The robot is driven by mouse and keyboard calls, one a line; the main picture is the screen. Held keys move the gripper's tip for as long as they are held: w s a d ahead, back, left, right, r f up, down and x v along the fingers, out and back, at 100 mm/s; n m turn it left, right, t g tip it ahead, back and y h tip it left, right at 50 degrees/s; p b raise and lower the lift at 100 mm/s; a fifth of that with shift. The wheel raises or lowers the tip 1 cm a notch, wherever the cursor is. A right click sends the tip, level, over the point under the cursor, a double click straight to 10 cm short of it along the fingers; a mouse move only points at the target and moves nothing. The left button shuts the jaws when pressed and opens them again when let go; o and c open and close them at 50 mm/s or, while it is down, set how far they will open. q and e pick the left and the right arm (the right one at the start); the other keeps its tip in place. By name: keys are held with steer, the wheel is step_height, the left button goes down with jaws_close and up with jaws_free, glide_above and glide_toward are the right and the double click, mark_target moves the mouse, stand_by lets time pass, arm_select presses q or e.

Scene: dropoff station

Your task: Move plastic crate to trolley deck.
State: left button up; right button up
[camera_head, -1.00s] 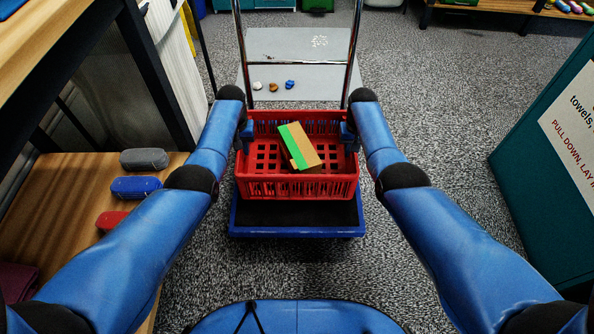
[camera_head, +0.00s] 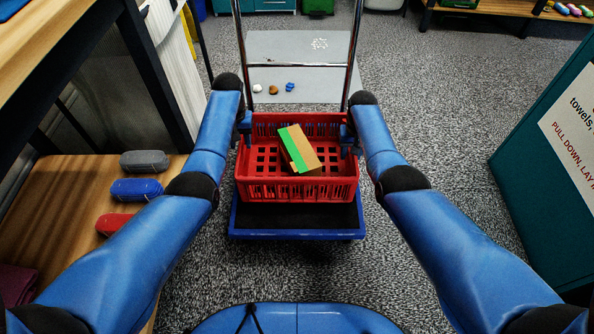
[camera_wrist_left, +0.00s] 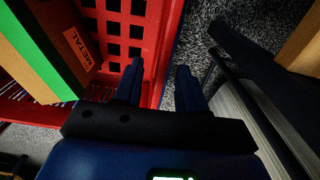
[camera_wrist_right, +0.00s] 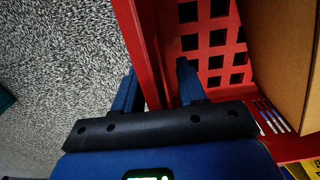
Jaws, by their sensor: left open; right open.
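The red plastic crate (camera_head: 297,190) sits on the black top of the blue-edged trolley deck (camera_head: 297,220). A brown box with a green stripe (camera_head: 300,150) lies tilted inside it. My left gripper (camera_head: 246,134) is open at the crate's left side; in the left wrist view its fingers (camera_wrist_left: 158,85) stand either side of the crate's red wall (camera_wrist_left: 165,50). My right gripper (camera_head: 347,138) is open at the crate's right side; in the right wrist view its fingers (camera_wrist_right: 158,88) straddle the crate's wall (camera_wrist_right: 145,45). Neither gripper is closed on the wall.
The trolley's chrome handle (camera_head: 300,65) rises behind the crate. A wooden shelf (camera_head: 90,190) with several cases stands at the left. A teal bin (camera_head: 540,180) stands at the right. A grey mat (camera_head: 300,88) with small items lies beyond. Carpet is free around the trolley.

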arm_select(q)
step_height(320, 180, up, 6)
steer(key=shift+r, duration=0.6)
arm_select(e)
steer(key=shift+r, duration=0.2)
step_height(320, 180, up, 12)
steer(key=shift+f, duration=0.2)
arm_select(q)
steer(key=shift+s, duration=0.1)
arm_select(e)
steer(key=shift+s, duration=0.1)
